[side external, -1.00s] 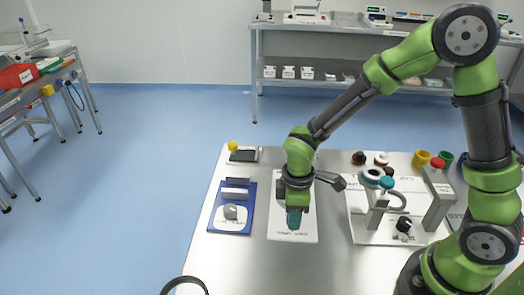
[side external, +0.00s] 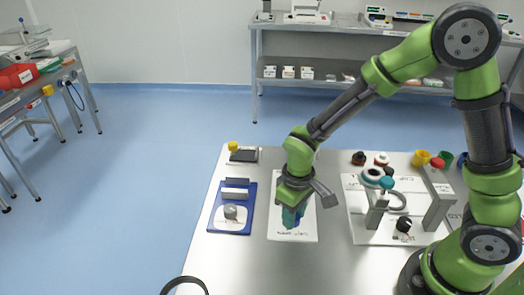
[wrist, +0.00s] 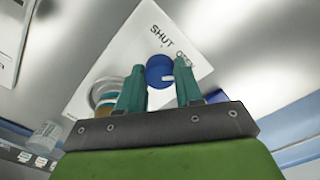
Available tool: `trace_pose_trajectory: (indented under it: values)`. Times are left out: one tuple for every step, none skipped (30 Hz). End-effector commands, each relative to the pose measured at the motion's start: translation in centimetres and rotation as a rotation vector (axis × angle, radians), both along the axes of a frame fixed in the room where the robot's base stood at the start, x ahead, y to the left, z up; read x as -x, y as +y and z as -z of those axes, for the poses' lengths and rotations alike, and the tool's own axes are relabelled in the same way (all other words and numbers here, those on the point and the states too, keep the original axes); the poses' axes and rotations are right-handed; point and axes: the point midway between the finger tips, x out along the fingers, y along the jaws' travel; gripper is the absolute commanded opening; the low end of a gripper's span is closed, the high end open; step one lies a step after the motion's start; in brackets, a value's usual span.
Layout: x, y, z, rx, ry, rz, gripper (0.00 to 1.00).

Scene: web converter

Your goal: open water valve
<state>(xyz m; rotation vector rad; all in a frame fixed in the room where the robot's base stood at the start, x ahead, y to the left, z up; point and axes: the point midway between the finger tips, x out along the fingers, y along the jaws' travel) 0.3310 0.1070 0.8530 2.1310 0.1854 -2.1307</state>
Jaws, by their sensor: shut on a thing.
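A white plate (side external: 309,218) lies on the steel table, with lettering along its near edge. In the wrist view the plate (wrist: 205,70) carries the words "SHUT" and "OPEN". A round blue valve knob (wrist: 159,70) with a small pale mark sits between my two teal fingers. My gripper (side external: 291,221) points down over the plate and is shut on the knob; it also shows in the wrist view (wrist: 160,66). In the side view my fingers hide the knob. A round metal and brass-coloured part (wrist: 105,97) shows beside the left finger, partly covered.
A blue board (side external: 233,217) with a grey knob and upright blocks lies left of the plate. A white board (side external: 368,233) with a grey stand and several knobs lies to the right. A black ring (side external: 185,284) is at the near edge.

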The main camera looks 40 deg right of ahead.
Motion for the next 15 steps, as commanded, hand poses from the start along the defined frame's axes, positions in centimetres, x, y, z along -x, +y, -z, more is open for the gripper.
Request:
trace_pose_trajectory:
  values:
    - [0.03, -0.01, -0.12, 0.000, 0.001, 0.010, 0.04]
    - [0.03, -0.01, -0.12, 0.000, 0.001, 0.013, 0.04]
    - [0.03, -0.01, -0.12, 0.000, 0.001, 0.016, 0.04]
    - [0.03, -0.01, -0.12, 0.000, 0.001, 0.018, 0.04]
    - [0.03, -0.01, -0.12, 0.000, 0.001, 0.019, 0.05]
    - [0.02, 0.00, -0.12, 0.000, 0.001, 0.020, 0.05]
    - [0.03, -0.01, -0.12, 0.000, 0.001, 0.020, 0.05]
    - [0.02, -0.01, -0.12, 0.000, 0.001, 0.020, 0.05]
    - [0.02, -0.01, -0.12, 0.000, 0.001, 0.020, 0.05]
    - [0.02, 0.00, -0.12, 0.000, 0.000, 0.020, 0.04]
    - [0.02, -0.01, -0.12, 0.000, 0.000, 0.020, 0.04]
    - [0.02, 0.00, -0.12, -0.001, 0.000, 0.020, 0.04]
    - [0.02, -0.01, -0.12, 0.000, 0.000, 0.020, 0.04]
    - [0.02, -0.01, -0.11, -0.001, 0.000, 0.020, 0.04]
    - [0.01, -0.01, -0.11, 0.000, 0.000, 0.019, 0.38]
